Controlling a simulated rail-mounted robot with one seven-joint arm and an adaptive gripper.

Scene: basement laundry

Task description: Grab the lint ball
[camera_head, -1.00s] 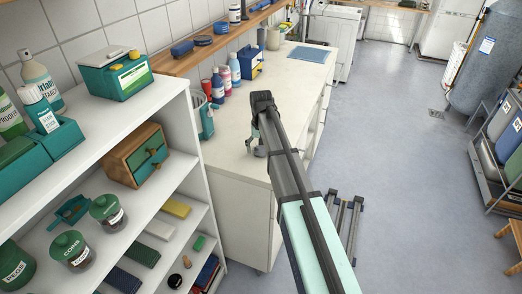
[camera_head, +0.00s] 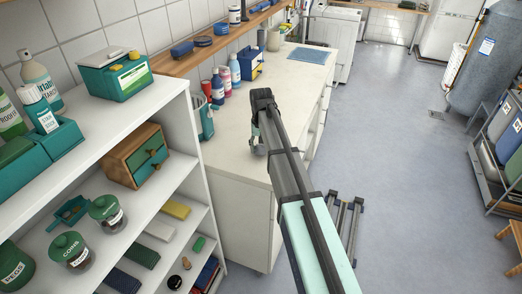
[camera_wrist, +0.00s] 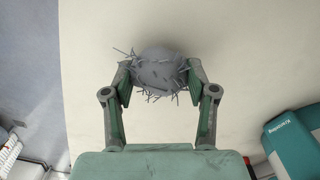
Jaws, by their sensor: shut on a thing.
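The lint ball (camera_wrist: 160,72) is a grey, fuzzy clump with stray fibres, at the top middle of the wrist view. My gripper (camera_wrist: 158,78) is shut on it, one finger against each side. In the head view my gripper (camera_head: 257,144) is at the counter's left part, mostly behind my arm. The lint ball cannot be made out there. I cannot tell whether the ball still touches the pale countertop (camera_wrist: 240,50).
The counter (camera_head: 232,122) holds several bottles (camera_head: 225,80), a blue caddy (camera_head: 250,62) and a teal-and-white container (camera_head: 204,115) near its left edge. White shelves (camera_head: 150,100) with boxes and jars stand at the left. Open floor (camera_head: 410,170) lies to the right.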

